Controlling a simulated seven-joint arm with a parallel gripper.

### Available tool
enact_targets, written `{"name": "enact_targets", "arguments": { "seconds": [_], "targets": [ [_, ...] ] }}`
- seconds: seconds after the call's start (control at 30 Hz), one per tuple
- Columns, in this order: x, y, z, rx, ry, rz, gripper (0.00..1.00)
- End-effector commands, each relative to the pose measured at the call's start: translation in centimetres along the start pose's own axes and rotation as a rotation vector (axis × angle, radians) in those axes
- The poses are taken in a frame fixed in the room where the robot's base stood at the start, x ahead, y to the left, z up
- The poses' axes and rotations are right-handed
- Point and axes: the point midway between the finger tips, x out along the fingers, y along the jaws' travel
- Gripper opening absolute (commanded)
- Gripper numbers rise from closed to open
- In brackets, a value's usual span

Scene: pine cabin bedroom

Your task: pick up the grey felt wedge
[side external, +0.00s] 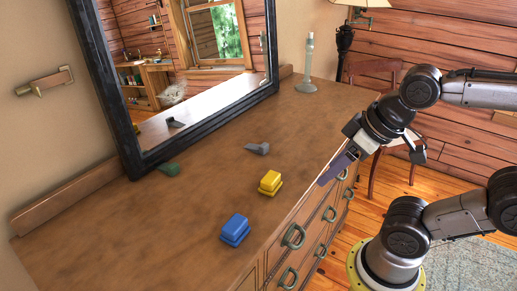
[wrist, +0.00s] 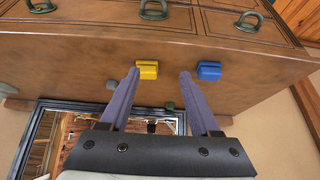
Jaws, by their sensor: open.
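The grey wedge (side external: 258,148) lies on the wooden dresser top, behind the yellow block and in front of the mirror. In the wrist view a small grey piece (wrist: 111,84), which appears to be the wedge, shows just left of my left-hand finger, partly hidden by it. My gripper (side external: 327,180) is at the dresser's front edge in the side view, to the right of the wedge and apart from it. Its two purple fingers (wrist: 159,73) are spread with nothing held between them.
A yellow block (side external: 270,183) and a blue block (side external: 235,229) sit near the front edge. A dark green piece (side external: 169,168) lies by the framed mirror (side external: 133,161). A grey-green candlestick (side external: 306,75) stands at the far end. Bare wood surrounds the wedge.

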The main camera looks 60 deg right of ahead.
Motion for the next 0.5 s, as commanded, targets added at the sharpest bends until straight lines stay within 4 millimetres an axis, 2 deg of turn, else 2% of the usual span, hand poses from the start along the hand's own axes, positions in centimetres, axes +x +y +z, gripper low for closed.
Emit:
{"name": "enact_targets", "arguments": {
  "seconds": [0.17, 0.27, 0.37, 0.5],
  "targets": [
    [0.0, 0.0, 0.1, -0.050, -0.003, 0.000, 0.63],
    [-0.1, 0.0, 0.4, -0.180, -0.023, -0.002, 0.63],
    [-1.7, 0.0, -1.0, -0.390, -0.011, -0.002, 0.63],
    [-3.8, 0.3, -4.8, -0.710, -0.039, -0.007, 0.63]
  ]
}}
